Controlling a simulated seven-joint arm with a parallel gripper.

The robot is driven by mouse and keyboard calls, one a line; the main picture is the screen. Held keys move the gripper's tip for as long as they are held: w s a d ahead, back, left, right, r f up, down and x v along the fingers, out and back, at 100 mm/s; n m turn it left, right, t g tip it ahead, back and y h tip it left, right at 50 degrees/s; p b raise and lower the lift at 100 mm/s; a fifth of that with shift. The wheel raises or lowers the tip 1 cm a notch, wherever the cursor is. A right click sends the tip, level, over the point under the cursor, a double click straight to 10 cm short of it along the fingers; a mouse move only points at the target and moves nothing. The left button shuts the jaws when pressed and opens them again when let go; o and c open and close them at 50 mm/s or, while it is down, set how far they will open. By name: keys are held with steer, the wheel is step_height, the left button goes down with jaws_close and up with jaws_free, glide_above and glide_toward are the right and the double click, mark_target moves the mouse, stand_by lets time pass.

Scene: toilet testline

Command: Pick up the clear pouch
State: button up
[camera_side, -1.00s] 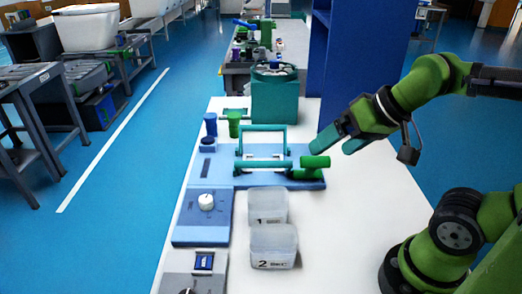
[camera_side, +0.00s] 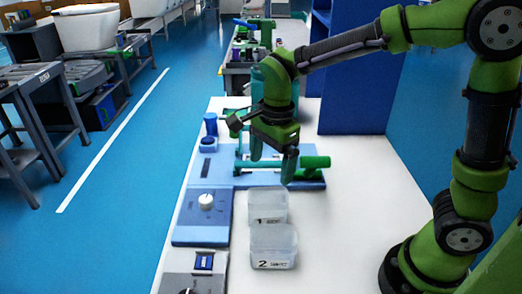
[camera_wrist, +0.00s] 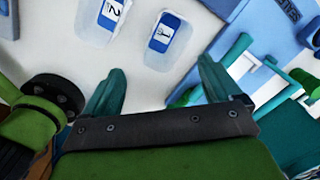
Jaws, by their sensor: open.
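No clear pouch can be made out apart from two clear, open-topped bins on the white table. Bin 1 (camera_side: 268,207) stands just behind bin 2 (camera_side: 273,248) in the side view. In the wrist view bin 2 (camera_wrist: 95,24) is at the upper left and bin 1 (camera_wrist: 172,48) at the upper middle. I cannot tell what they hold. My gripper (camera_side: 273,163) points down above the blue fixture, behind bin 1, and hides part of the fixture. Its teal fingers (camera_wrist: 158,85) are spread in the wrist view, with nothing between them.
The blue fixture (camera_side: 222,172) carries a green handle (camera_side: 315,162). A blue panel with a white knob (camera_side: 206,201) lies left of the bins. A tall blue cabinet (camera_side: 355,75) stands behind right. The table right of the bins is clear.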

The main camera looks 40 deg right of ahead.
mark_target(267, 203)
steer(key=f+m, duration=0.2)
steer(key=f, duration=0.3)
steer(key=f+m, duration=0.3)
steer(key=f, duration=0.3)
steer(key=w+f+m, duration=0.1)
steer(key=f+m, duration=0.1)
steer(key=f, duration=0.3)
steer(key=shift+w+d+f, duration=0.1)
steer(key=shift+d+f, duration=0.05)
steer(key=shift+d, duration=0.05)
steer(key=c, duration=1)
